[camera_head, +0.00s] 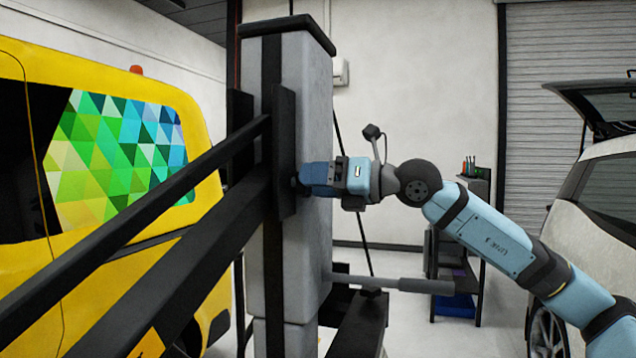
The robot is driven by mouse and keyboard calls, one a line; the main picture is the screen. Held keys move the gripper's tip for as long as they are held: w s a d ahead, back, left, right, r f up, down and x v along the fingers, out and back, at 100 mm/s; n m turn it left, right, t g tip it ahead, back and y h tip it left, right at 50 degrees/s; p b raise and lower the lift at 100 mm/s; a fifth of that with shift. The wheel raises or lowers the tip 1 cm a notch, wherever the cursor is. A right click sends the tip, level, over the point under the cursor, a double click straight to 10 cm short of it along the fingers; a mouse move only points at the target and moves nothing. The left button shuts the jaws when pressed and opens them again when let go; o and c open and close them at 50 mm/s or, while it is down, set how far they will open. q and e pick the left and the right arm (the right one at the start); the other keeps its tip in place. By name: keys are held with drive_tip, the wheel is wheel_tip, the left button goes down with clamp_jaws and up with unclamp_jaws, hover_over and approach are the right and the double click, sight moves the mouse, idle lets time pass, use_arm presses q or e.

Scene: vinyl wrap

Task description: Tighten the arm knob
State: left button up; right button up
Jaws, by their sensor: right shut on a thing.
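My right gripper (318,178) is at the side of a grey column (310,90) with a black top, level with a black plate (283,150) on its face. It is shut on the arm knob, a small dark part (297,183) at the plate's edge, mostly hidden by the fingers. My right arm reaches in from the lower right. My left gripper is not in view.
Long black bars (150,215) run from the column to the lower left. A yellow vehicle (190,110) with a colourful patterned window stands at left. A grey handle (385,283) sticks out below my right gripper. A white car (590,210) and a shelf (475,190) are at right.

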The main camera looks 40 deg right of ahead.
drive_tip(key=shift+d+f+m, duration=0.1)
drive_tip(key=shift+m, duration=4.45)
drive_tip(key=shift+f+m, duration=0.1)
drive_tip(key=shift+m, duration=4.45)
drive_tip(key=o, duration=0.9)
use_arm(q)
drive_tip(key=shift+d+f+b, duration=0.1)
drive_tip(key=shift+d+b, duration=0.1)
drive_tip(key=shift+b, duration=0.95)
use_arm(e)
drive_tip(key=v, duration=1.3)
drive_tip(key=shift+s+d, duration=0.2)
drive_tip(key=shift+s, duration=0.15)
